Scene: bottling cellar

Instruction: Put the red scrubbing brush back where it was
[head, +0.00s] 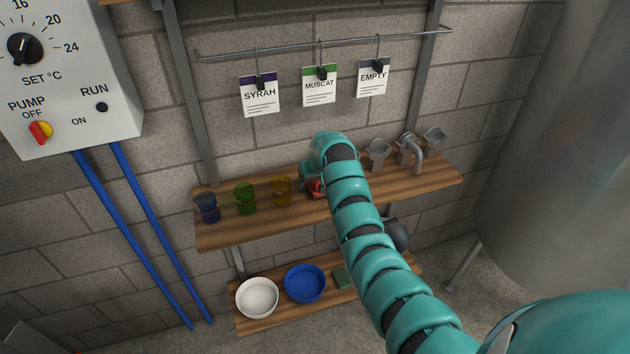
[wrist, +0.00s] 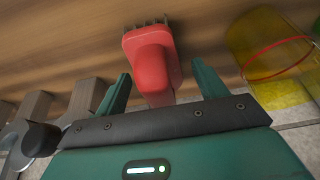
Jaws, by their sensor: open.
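The red scrubbing brush (wrist: 151,62) stands on the upper wooden shelf (head: 225,234), its dark bristles against the wood in the wrist view. In the head view only a bit of the brush (head: 315,189) shows beside my arm. My gripper (wrist: 160,88) is open, with one finger on each side of the brush's red handle. I see gaps between the fingers and the handle. In the head view my gripper is mostly hidden behind my own arm.
Blue, green and yellow cups (head: 281,191) stand left of the brush; the yellow one is near in the wrist view (wrist: 270,58). Metal fittings (head: 378,155) stand to the right. A lower shelf holds a white bowl (head: 257,298), a blue bowl (head: 305,284) and a green block (head: 343,278).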

